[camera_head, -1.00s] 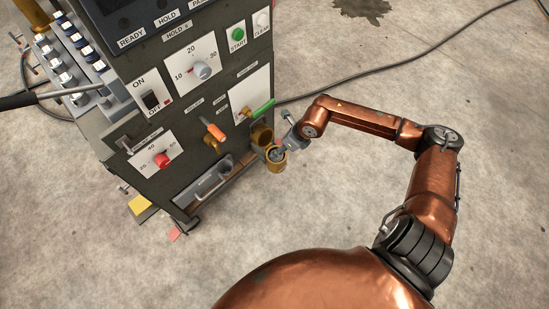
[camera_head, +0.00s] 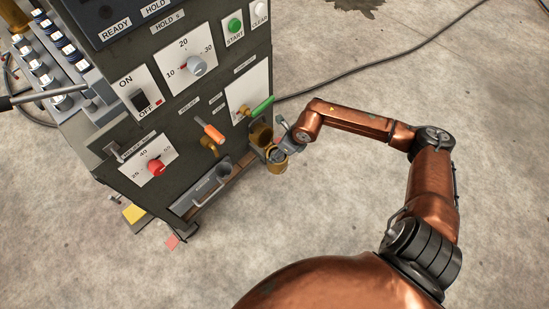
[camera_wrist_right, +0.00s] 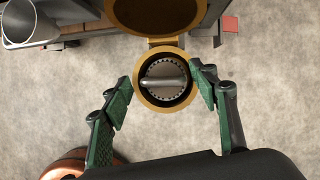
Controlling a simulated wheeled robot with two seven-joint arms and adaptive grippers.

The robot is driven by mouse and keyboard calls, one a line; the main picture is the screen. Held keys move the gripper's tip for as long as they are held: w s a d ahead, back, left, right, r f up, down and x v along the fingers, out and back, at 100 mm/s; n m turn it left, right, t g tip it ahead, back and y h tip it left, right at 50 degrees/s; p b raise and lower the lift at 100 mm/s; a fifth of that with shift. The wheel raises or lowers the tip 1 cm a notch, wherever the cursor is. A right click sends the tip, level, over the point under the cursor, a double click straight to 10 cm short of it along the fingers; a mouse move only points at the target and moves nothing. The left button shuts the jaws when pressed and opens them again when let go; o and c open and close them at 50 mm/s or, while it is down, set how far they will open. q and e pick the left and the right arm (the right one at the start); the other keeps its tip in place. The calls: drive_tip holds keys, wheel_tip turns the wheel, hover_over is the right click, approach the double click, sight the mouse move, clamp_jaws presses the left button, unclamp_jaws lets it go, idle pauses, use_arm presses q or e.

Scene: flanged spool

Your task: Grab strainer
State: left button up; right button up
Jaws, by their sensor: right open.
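The strainer appears to be the round grey metal piece with a toothed rim and a crossbar (camera_wrist_right: 166,82), seated inside a brass ring-shaped cup (camera_wrist_right: 142,97) in the right wrist view. The cup also shows in the head view (camera_head: 277,167), low on the machine's right side. My right gripper (camera_wrist_right: 160,88) is open, its green-padded fingers spread either side of the cup. No grip on the crossbar shows. In the head view the right gripper (camera_head: 284,146) is at the cup and partly hides its inside. My left gripper is not in view.
The dark machine (camera_head: 180,120) carries knobs, an orange-handled valve (camera_head: 212,133) and a green-handled lever (camera_head: 261,106). A larger brass opening (camera_wrist_right: 160,15) adjoins the cup. A grey metal container (camera_wrist_right: 30,20) is at the wrist view's upper left.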

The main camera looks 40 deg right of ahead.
drive_tip(key=shift+w+f, duration=0.1)
clamp_jaws()
idle(0.8)
